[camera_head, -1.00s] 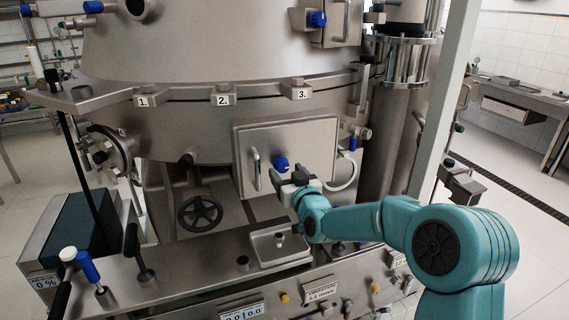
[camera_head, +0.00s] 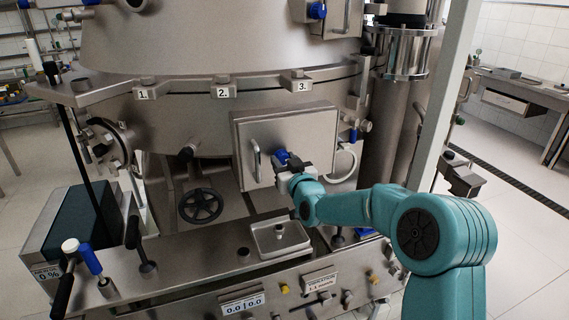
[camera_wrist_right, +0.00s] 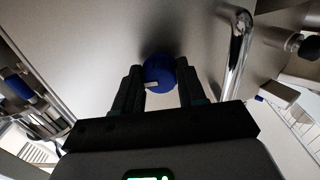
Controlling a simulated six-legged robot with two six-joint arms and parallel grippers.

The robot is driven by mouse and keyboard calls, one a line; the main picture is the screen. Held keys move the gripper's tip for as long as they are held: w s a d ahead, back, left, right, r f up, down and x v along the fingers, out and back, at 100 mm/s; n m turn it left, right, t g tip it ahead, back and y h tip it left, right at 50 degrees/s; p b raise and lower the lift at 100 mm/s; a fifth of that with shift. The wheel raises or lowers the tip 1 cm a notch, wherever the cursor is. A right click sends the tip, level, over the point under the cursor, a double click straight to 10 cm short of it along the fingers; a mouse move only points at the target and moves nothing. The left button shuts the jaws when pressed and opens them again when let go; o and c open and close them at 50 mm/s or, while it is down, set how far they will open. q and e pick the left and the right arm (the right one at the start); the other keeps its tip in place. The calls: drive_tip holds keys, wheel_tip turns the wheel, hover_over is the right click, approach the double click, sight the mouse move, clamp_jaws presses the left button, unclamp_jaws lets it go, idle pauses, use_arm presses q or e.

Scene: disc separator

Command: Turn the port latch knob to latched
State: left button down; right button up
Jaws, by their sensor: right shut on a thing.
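The port latch knob (camera_head: 281,157) is blue and sits on the square steel port door (camera_head: 305,130) at the front of the separator. My right gripper (camera_head: 290,165) is at the door, shut on the knob. In the right wrist view the round blue knob (camera_wrist_right: 159,74) lies between the two dark fingers of my right gripper (camera_wrist_right: 160,88), with a small pale mark on its lower edge. The fingers cover part of its sides. My left gripper is not in view.
The door's bar handle (camera_head: 256,160) stands left of the knob; it also shows in the right wrist view (camera_wrist_right: 236,50). A steel tray (camera_head: 280,238) and a black handwheel (camera_head: 200,205) lie below. Free floor (camera_head: 520,225) shows at right.

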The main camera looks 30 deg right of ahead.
drive_tip(key=n+b, duration=0.1)
drive_tip(key=b, duration=0.1)
drive_tip(key=n+b, duration=0.2)
drive_tip(key=shift+f, duration=0.25)
drive_tip(key=shift+r+n+b, duration=0.1)
drive_tip(key=shift+n+b, duration=0.6)
drive_tip(key=shift+n, duration=0.4)
drive_tip(key=n+b, duration=0.1)
drive_tip(key=n, duration=0.1)
drive_tip(key=shift+r+n, duration=0.1)
drive_tip(key=shift+n, duration=0.2)
drive_tip(key=n, duration=0.4)
drive_tip(key=shift+d+r+n+b, duration=0.1)
drive_tip(key=shift+n+b, duration=0.2)
drive_tip(key=n, duration=0.5)
drive_tip(key=shift+n, duration=0.3)
drive_tip(key=o, duration=1.1)
drive_tip(key=shift+c, duration=0.2)
